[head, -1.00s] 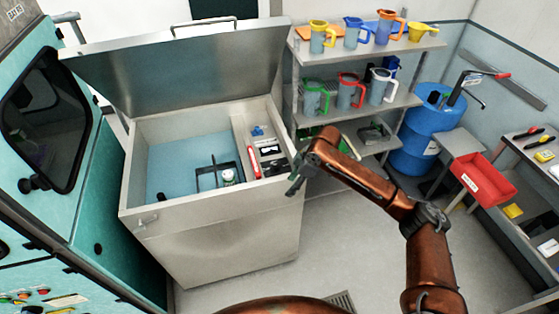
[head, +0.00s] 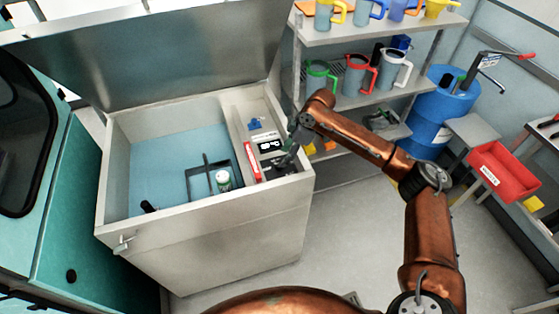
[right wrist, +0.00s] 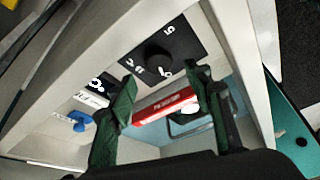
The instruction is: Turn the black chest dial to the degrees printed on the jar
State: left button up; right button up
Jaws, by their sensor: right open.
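The black dial (right wrist: 158,58) sits on a black plate with white numbers on the chest's (head: 205,232) inner side shelf. In the head view the plate (head: 281,171) shows partly and my right gripper blocks some of it. My right gripper (right wrist: 166,78) is open and empty, its green fingertips close to the dial, which shows just beyond the gap between them. In the head view it (head: 289,158) hangs over the shelf's right side. The jar (head: 223,181), pale with a green band, stands in a dark rack in the blue basin; its print is unreadable. My left gripper is out of view.
A red bar (head: 251,162) lies beside the plate, near a display (head: 270,146) and a blue knob (head: 255,124). The chest lid (head: 150,60) stands open behind. Shelves with jugs (head: 360,75) are behind right, a blue drum (head: 440,105) further right.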

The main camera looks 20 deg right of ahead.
jog(key=x, duration=0.4)
jog(key=shift+d, duration=0.15)
jog(key=shift+f+b, duration=0.3)
jog(key=shift+f, duration=0.1)
jog(key=shift+w, duration=0.1)
jog(key=c, duration=0.9)
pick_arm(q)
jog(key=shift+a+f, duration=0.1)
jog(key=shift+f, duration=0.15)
pick_arm(e)
jog(key=shift+c, duration=1.1)
